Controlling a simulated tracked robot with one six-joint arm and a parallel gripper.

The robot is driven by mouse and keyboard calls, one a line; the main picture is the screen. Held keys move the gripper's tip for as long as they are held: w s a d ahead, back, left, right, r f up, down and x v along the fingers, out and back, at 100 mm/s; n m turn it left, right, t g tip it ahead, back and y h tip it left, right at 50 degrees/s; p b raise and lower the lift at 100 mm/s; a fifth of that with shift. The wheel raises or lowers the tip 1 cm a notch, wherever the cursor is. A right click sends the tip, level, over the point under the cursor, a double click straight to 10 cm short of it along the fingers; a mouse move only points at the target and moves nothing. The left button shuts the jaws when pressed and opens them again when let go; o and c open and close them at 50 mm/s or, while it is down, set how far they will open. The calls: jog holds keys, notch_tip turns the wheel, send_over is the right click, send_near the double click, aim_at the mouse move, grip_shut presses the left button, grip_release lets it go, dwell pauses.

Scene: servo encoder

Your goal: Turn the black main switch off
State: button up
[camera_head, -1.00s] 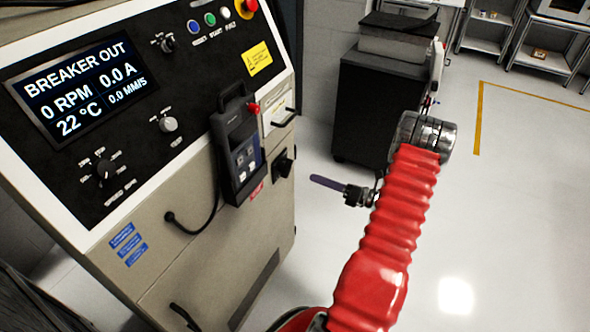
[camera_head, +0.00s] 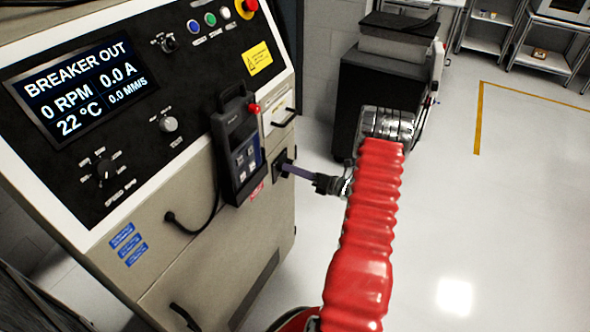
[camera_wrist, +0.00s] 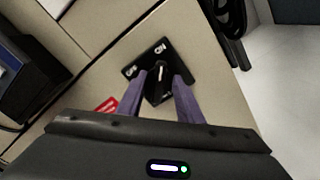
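The black main switch (camera_wrist: 158,84) is on a black plate on the beige cabinet front. In the wrist view its knob lies between my two purple fingers, and a white mark on it points up toward the upper right label. The two small white labels on the plate are too small to read surely. My gripper (camera_wrist: 160,80) is open, with one finger on each side of the knob; whether either touches it I cannot tell. In the head view my gripper (camera_head: 287,168) reaches the switch plate (camera_head: 278,163) from the right, and the fingers partly hide the switch.
A handheld pendant (camera_head: 240,155) hangs on the cabinet left of the switch. A black handle (camera_head: 284,118) sits above it. The display (camera_head: 80,88) reads BREAKER OUT, 0 RPM, 0.0 A. A dark cart (camera_head: 365,85) stands behind my arm. The floor at right is clear.

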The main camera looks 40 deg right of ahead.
grip_shut()
jog(key=shift+d, duration=0.1)
jog(key=shift+n, duration=0.3)
jog(key=n, duration=1.7)
jog(key=shift+s+a+f, duration=0.1)
jog(key=shift+s+a, duration=0.1)
jog(key=shift+a, duration=0.2)
dwell(0.5)
